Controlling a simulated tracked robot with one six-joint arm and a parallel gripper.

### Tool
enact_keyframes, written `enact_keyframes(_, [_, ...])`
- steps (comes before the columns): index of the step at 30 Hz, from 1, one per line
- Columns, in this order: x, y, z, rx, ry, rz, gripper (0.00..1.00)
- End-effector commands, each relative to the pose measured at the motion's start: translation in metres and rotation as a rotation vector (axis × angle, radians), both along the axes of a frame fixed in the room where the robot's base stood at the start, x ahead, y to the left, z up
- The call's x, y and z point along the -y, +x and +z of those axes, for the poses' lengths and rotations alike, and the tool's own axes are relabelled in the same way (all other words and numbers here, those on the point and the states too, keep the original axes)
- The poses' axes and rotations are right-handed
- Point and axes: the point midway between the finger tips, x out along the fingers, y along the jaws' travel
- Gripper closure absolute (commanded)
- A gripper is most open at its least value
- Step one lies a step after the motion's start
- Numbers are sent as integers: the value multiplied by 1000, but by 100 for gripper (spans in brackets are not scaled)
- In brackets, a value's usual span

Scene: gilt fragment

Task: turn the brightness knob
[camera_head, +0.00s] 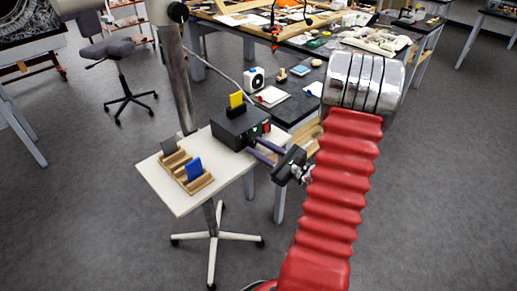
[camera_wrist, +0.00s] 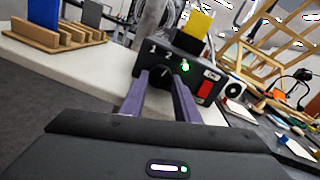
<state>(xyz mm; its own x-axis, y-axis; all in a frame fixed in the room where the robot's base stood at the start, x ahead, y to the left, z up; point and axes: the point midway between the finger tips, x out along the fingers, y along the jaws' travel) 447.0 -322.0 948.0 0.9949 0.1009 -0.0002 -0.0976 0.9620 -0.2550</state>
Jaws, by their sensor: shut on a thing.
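A black control box (camera_head: 239,128) stands on the small white stand table. In the wrist view the front of the box (camera_wrist: 151,62) shows the marks 1 and 2, a lit green mark, and a red switch (camera_wrist: 205,89) at the right. The dark brightness knob (camera_wrist: 166,75) sits low on this face, mostly hidden between my fingers. My gripper (camera_wrist: 168,78), with purple fingers, is shut on the knob. In the head view my gripper (camera_head: 252,147) reaches the box from the right. A yellow card (camera_head: 236,100) stands upright in the top of the box.
A wooden rack (camera_head: 178,160) with a blue card (camera_head: 194,169) and a grey card (camera_head: 169,145) stands left of the box on the white table (camera_head: 152,179). A cluttered dark workbench (camera_head: 297,92) lies behind to the right. Open floor surrounds the stand at the front.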

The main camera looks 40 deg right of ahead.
Motion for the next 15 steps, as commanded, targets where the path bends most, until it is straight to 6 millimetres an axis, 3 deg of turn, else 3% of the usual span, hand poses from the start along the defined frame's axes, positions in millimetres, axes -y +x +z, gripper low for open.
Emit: enact_keyframes(15, [-2, 0, -1, -4, 123, 4, 94])
